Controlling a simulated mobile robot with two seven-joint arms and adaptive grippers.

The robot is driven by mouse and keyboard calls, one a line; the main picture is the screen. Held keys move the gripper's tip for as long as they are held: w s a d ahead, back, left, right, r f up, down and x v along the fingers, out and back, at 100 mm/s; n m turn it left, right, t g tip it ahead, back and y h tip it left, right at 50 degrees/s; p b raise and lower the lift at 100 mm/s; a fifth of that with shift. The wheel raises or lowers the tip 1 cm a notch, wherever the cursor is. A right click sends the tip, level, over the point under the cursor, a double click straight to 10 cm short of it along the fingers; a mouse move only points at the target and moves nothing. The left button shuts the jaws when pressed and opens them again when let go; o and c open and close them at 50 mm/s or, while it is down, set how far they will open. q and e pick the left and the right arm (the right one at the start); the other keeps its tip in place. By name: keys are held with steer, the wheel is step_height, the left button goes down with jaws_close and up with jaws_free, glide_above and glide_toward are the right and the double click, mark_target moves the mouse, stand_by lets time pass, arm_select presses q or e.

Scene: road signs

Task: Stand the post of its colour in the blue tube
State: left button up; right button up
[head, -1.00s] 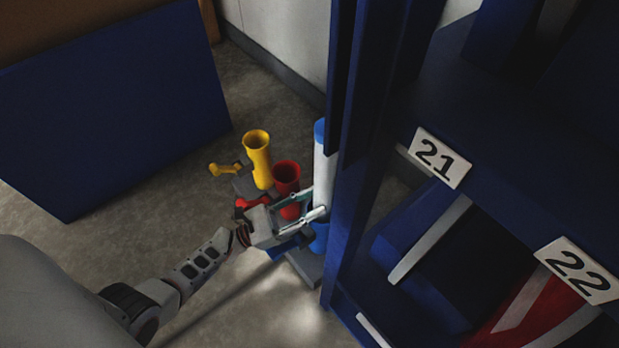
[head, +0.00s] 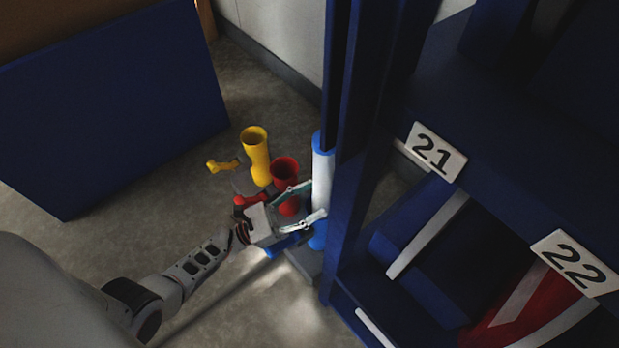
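The post (head: 322,175) is white with a blue top and stands upright beside the dark blue rack. Its lower end meets the blue tube (head: 319,236) and appears to be inside it; my fingers partly hide the rim. My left gripper (head: 319,198) is open, with its two fingers spread on either side of the post at the tube's height. A finger crosses in front of the post's lower part. My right gripper is out of view.
A red tube (head: 285,171) and a yellow tube (head: 256,155) stand behind my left gripper. A yellow handle-like part (head: 222,166) is left of the yellow tube. The blue rack (head: 352,190) is close on the right. Floor at left is clear.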

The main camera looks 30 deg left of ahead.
arm_select(q)
steer(key=shift+f, duration=0.1)
steer(key=v, duration=1.2)
stand_by(0.4)
